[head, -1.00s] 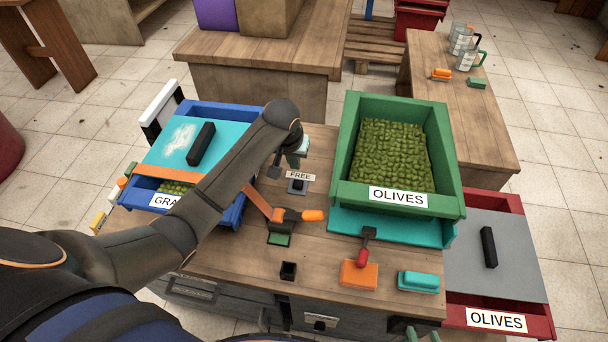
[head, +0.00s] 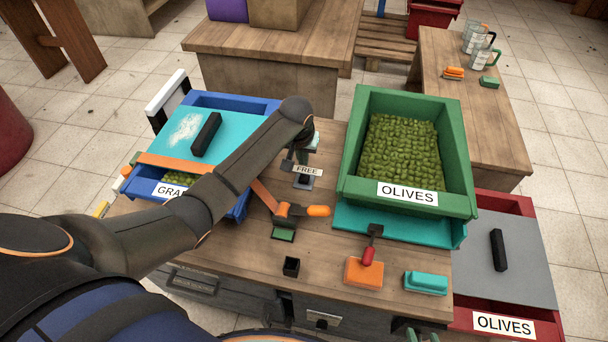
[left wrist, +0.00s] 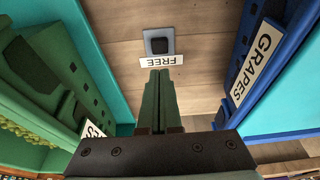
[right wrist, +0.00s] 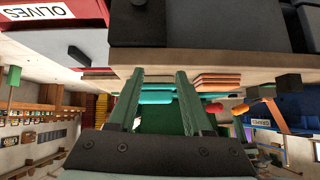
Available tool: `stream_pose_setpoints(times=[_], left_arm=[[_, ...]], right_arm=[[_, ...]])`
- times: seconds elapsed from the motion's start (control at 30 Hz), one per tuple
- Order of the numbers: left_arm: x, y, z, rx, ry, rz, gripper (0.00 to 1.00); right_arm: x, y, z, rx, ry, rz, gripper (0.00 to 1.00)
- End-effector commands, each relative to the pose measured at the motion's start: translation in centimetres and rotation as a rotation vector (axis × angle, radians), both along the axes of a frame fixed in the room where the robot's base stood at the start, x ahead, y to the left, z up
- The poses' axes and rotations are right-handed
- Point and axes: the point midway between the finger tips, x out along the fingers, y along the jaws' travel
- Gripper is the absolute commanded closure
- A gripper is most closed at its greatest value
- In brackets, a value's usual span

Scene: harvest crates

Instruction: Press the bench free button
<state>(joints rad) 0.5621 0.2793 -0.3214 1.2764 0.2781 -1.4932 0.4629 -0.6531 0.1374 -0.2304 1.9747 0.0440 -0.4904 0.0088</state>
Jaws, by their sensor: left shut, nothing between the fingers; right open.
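The button (left wrist: 159,45) also shows in the left wrist view, just beyond the label (left wrist: 161,61). My left gripper (left wrist: 160,73) is shut and empty, its fingertips lined up with the label and button, above the bench. In the head view my left gripper (head: 289,161) is partly hidden by its arm, close to the label. Contact with the button is not visible. My right gripper (right wrist: 158,75) is open and empty; its tips barely show at the head view's bottom edge.
A blue GRAPES crate (head: 236,208) stands left of the button, and a green OLIVES crate (head: 350,150) stands right. An orange-handled tool (head: 318,211), an orange block (head: 363,273) and a teal block (head: 425,282) lie nearer on the bench.

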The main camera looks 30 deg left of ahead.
Motion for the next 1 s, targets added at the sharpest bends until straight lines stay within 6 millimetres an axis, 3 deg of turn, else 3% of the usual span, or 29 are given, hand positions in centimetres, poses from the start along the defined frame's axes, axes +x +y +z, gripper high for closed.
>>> stream_pose_setpoints(times=[0.03,0.2,0.4,1.0], left_arm=[[0.3,0.0,-1.5,0.0,0.002,0.0,1.0],[0.9,0.2,-4.5,0.0,0.002,0.0,1.0],[0.9,0.2,-6.7,0.001,-0.001,-0.001,1.0],[0.9,0.2,-8.1,-0.001,0.002,0.0,1.0]], right_arm=[[0.2,0.3,-0.5,0.004,-0.004,0.005,0.5],[0.5,1.1,-0.8,0.012,-0.005,0.021,0.5],[1.3,1.2,-0.5,0.013,-0.021,0.027,0.5],[1.1,1.2,-0.8,0.012,-0.016,0.028,0.5]])
